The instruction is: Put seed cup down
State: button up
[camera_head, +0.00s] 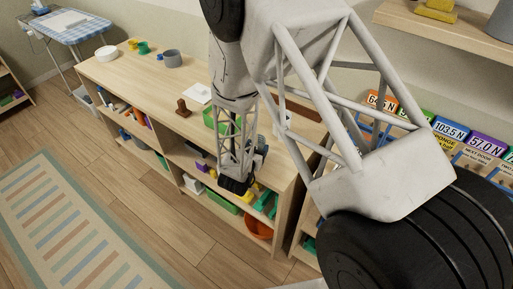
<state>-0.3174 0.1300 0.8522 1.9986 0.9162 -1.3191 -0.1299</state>
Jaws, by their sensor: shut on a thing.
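My gripper (236,184) is at the lower end of my arm, at the front edge of the low wooden shelf unit (130,80), right of its middle. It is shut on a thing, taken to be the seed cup. The held thing is small, dark and mostly hidden by the gripper and arm links, so its shape and tilt cannot be told. I cannot tell whether it touches the shelf.
On the unit's top are a grey mug (172,59), a white bowl (106,53), a brown block (183,108) and a green tray (209,118). An orange bowl (258,228) and several toys fill the lower shelves. A striped rug (75,220) lies on open floor at left.

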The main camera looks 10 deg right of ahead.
jog(key=shift+f, duration=0.1)
dwell(0.3)
jog(key=o, duration=1.5)
jog(key=shift+f, duration=0.1)
jog(key=shift+o, duration=0.2)
jog(key=shift+r, duration=0.2)
jog(key=v, duration=1.2)
jog(key=shift+f, duration=0.1)
jog(key=shift+w, duration=0.1)
